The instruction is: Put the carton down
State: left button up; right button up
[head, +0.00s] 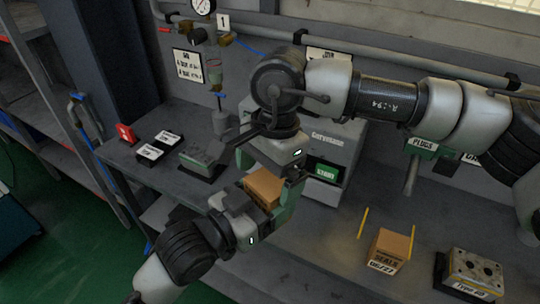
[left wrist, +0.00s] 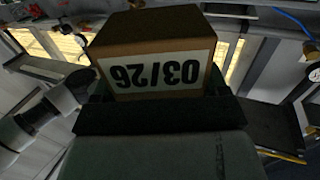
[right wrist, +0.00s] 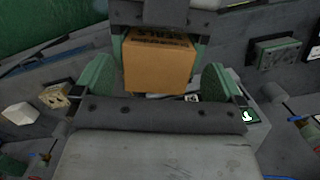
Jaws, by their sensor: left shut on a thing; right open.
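The carton (head: 264,186) is a small brown box held in the air in front of the grey cabinet. My left gripper (head: 258,196) is shut on it from below left. In the left wrist view the carton (left wrist: 155,72) shows a white label reading 03/26 upside down. My right gripper (head: 269,170) is close above the carton, open, with a green finger on either side. In the right wrist view the carton (right wrist: 160,66) lies between and beyond the open fingers; I cannot tell whether they touch it.
Another brown carton (head: 389,250), labelled 06/27, stands on the bench between two yellow marks. A valve block (head: 474,270) is to its right. The grey cabinet (head: 333,140) stands behind the grippers. Label plates (head: 150,152) lie at the left; the bench front left of the second carton looks clear.

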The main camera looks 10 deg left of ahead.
jog(key=shift+f, duration=0.15)
jog(key=shift+c, duration=0.3)
jog(key=c, duration=1)
pick_arm(q)
jog(key=o, duration=1.1)
pick_arm(e)
jog(key=shift+c, duration=0.2)
